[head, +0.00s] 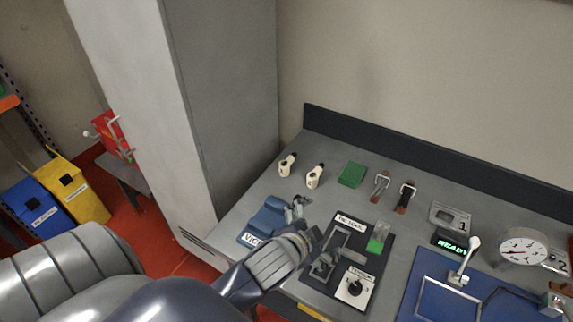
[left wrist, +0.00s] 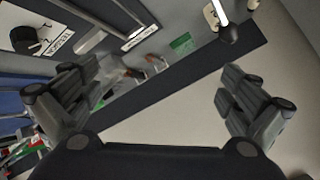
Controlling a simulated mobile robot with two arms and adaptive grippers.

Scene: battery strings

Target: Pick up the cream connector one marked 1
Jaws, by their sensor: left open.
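Two cream connectors with dark ends stand on the bench at the back left in the head view: the left connector (head: 287,164) and the right connector (head: 315,177). Their marks are too small to read, so I cannot tell which is 1. My left gripper (head: 318,250) is over the bench, in front of the connectors and beside the die tool. In the left wrist view (left wrist: 165,98) its fingers are wide apart with nothing between them. A cream piece with a dark end (left wrist: 214,17) shows at the top of that view; I cannot tell which connector it is. My right gripper is not seen.
The blue vice (head: 266,221) stands left of my gripper, and the dark die tool board (head: 378,258) is at its right. A green block (head: 352,174) and two clamp-like tools (head: 404,197) lie right of the connectors. A grey cabinet (head: 225,90) rises at left.

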